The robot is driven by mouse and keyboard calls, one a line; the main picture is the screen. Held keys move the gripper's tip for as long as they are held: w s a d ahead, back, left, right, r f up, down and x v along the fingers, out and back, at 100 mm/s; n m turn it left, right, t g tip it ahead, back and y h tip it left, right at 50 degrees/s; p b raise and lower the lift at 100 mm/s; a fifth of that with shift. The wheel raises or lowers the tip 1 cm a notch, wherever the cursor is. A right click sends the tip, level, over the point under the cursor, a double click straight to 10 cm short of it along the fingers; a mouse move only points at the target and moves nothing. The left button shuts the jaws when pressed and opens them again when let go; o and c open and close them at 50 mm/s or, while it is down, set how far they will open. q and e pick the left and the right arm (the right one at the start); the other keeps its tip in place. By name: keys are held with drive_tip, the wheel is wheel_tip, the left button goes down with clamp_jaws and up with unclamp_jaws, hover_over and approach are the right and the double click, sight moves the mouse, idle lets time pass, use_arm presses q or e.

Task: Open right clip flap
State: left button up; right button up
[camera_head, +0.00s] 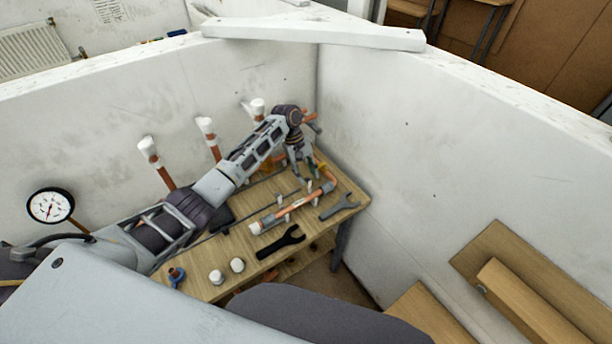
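A copper pipe piece (296,204) with a white end cap (255,228) lies on the wooden bench (222,244). Small light grey clips (281,217) sit along this pipe. Their flaps are too small to tell open from shut. My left gripper (301,172) points down over the back right of the bench, just behind the right part of the pipe. Its fingers are small and partly overlapped, so its opening and any contact with a clip cannot be made out. My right gripper is not in view.
A black wrench (281,242) and a grey wrench (340,207) lie near the pipe. White caps (237,265) and a blue-handled valve (176,275) are at the front left. Capped copper pipes (208,132) rise along the back wall. A white wall (440,170) stands close on the right.

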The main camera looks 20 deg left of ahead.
use_arm(q)
wheel_tip(320, 180, up, 9)
drive_tip(key=shift+f, duration=0.15)
idle(0.4)
idle(0.5)
